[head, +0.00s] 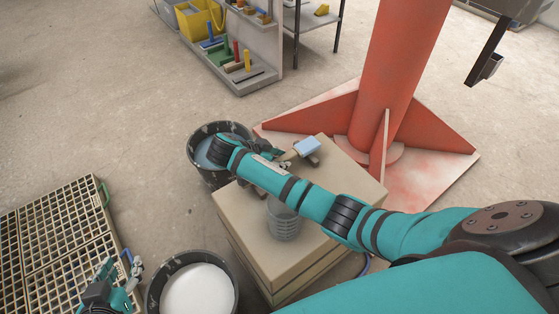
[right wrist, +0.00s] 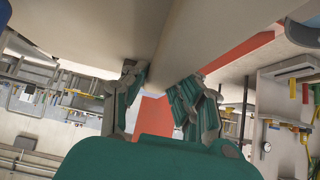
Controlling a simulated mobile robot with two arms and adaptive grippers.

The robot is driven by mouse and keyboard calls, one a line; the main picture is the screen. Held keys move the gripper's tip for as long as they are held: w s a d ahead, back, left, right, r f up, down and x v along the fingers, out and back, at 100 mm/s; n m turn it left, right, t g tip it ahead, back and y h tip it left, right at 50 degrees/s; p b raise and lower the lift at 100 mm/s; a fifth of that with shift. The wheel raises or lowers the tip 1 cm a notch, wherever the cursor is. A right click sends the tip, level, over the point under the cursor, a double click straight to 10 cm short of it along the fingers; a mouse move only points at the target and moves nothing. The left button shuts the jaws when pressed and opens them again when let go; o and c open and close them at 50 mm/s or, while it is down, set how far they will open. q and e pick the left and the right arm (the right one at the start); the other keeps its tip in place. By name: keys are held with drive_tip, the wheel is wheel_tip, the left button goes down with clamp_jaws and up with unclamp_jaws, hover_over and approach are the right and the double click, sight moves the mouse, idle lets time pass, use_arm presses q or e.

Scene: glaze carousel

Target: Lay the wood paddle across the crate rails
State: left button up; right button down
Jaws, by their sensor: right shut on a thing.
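A pale yellow slatted crate (head: 97,190) with a green handle lies at the left edge of the head view. My left gripper (head: 122,270) is beside its lower right corner, with its fingers apart. My right arm reaches across the tan block. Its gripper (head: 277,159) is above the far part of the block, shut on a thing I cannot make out. It also shows in the right wrist view (right wrist: 158,92). A light blue piece (head: 308,146) with a brown part below it shows just right of that gripper. I cannot identify the wood paddle with certainty.
The tan block (head: 238,212) bears a grey ribbed cylinder (head: 283,222), partly behind my arm. A dark bucket (head: 192,146) stands behind it, and a bucket of white liquid (head: 197,290) in front. A red column (head: 395,85) rises behind.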

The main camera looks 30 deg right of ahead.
drive_tip(key=shift+f, duration=0.1)
drive_tip(key=c, duration=1.1)
unclamp_jaws()
drive_tip(key=shift+o, duration=0.2)
